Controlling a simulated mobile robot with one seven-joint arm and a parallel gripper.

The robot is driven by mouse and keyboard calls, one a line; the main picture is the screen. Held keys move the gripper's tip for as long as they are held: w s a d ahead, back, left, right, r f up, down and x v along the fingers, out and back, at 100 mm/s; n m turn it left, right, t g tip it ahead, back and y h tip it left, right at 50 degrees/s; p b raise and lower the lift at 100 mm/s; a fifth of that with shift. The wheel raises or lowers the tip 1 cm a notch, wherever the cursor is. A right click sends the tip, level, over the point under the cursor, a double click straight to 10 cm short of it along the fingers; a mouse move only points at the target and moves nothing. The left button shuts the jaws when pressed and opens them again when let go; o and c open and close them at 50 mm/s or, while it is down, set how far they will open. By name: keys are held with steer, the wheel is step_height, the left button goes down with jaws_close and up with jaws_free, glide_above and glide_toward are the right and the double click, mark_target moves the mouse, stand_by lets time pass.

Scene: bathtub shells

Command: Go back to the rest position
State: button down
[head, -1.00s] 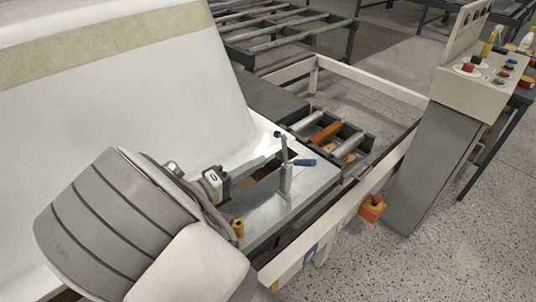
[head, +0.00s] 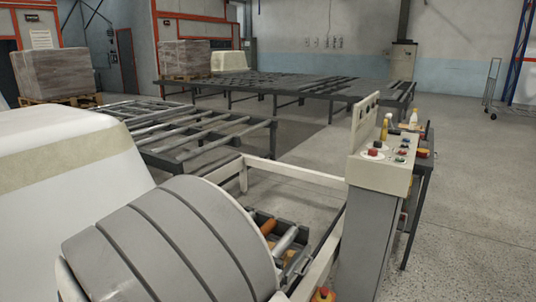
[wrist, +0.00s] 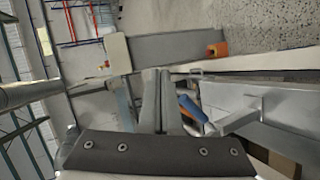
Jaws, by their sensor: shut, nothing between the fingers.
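My gripper (wrist: 157,75) shows in the wrist view with its two fingers together and nothing between them. In the head view my arm link fills the lower left and the gripper is hidden. A white bathtub shell (head: 60,133) with a beige band stands at the left in the head view, partly covered by my arm. In the wrist view a blue clamp handle (wrist: 192,108) lies just right of the fingers; I cannot tell the distance between them.
A grey control post (head: 365,225) with a cream button panel (head: 385,173) stands right of the frame. An orange box (wrist: 217,50) shows in the wrist view. Roller tables (head: 205,142) lie behind. The floor at right is open.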

steer(key=s+d+r+m+g+y, duration=0.2)
steer(key=s+d+g+y, duration=0.15)
steer(key=d, duration=0.35)
steer(key=s+d+r+m+g+y, duration=0.1)
steer(key=s+d+r+g+y, duration=0.2)
steer(key=d, duration=0.4)
steer(key=s+d+r+m+t+y, duration=0.3)
steer(key=s+d+r+t+y, duration=0.15)
steer(key=s, duration=0.65)
step_height(320, 180, up, 21)
steer(key=p, duration=2)
steer(key=shift+w+f, duration=0.2)
steer(key=shift+w, duration=0.1)
steer(key=shift+n, duration=0.3)
